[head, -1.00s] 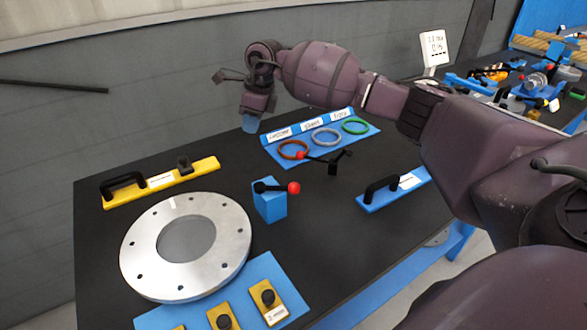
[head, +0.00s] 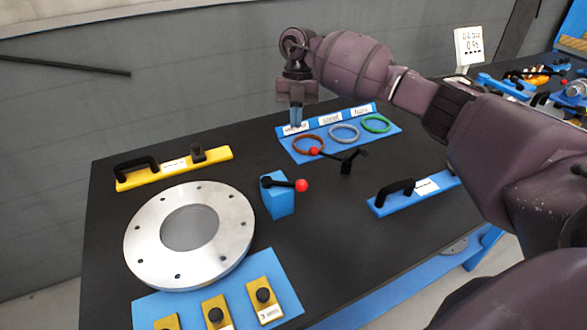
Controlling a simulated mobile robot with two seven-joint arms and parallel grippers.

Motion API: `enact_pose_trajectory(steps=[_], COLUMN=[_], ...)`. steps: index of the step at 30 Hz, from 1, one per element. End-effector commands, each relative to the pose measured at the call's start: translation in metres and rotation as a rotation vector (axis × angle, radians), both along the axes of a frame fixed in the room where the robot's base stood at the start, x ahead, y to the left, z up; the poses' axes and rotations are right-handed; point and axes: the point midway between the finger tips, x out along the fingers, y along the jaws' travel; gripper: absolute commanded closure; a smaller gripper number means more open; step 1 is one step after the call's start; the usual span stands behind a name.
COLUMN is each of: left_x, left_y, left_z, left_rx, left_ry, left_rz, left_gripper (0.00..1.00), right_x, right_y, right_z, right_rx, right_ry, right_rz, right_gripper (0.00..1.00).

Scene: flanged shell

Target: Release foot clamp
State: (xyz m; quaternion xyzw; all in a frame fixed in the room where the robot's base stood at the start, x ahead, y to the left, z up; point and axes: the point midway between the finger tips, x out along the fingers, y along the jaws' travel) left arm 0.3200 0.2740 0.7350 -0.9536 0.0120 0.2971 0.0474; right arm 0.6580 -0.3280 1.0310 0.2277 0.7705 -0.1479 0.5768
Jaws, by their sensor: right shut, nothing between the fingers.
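A blue block (head: 279,202) carries a black lever with a red knob (head: 302,185) pointing right. A second black lever (head: 347,160) with a red knob (head: 315,151) stands behind it to the right, near the rings. I cannot tell which one is the foot clamp. A flanged metal ring (head: 232,222) lies flat to the left of the blue block. My right gripper (head: 296,122) points down with its fingers shut and empty. It appears over the left end of the blue ring tray, apart from both levers. My left gripper is not in view.
The blue tray (head: 308,152) holds a brown, a grey and a green ring. A yellow bar (head: 217,157) with a black handle lies at left. A blue handled bar (head: 440,192) lies at right. Yellow plates (head: 265,316) with black knobs sit on a blue mat in front.

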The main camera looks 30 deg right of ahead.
Motion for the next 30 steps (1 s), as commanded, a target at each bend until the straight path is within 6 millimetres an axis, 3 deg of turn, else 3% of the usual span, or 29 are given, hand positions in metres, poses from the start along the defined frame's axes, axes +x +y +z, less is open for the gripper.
enact_pose_trajectory(steps=[6, 20, 30], left_x=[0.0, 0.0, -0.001], left_y=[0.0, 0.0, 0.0], left_z=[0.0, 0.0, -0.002], left_rx=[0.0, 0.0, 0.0], left_ry=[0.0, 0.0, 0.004], left_rz=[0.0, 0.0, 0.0], left_gripper=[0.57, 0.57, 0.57], right_x=[-0.001, -0.002, -0.014], right_y=[-0.001, 0.0, 0.009], right_z=[0.0, -0.004, -0.051], right_rx=[-0.027, -0.028, -0.027], right_ry=[0.023, 0.024, 0.027], right_rz=[-0.096, -0.102, -0.101], right_gripper=[1.0, 1.0, 1.0])
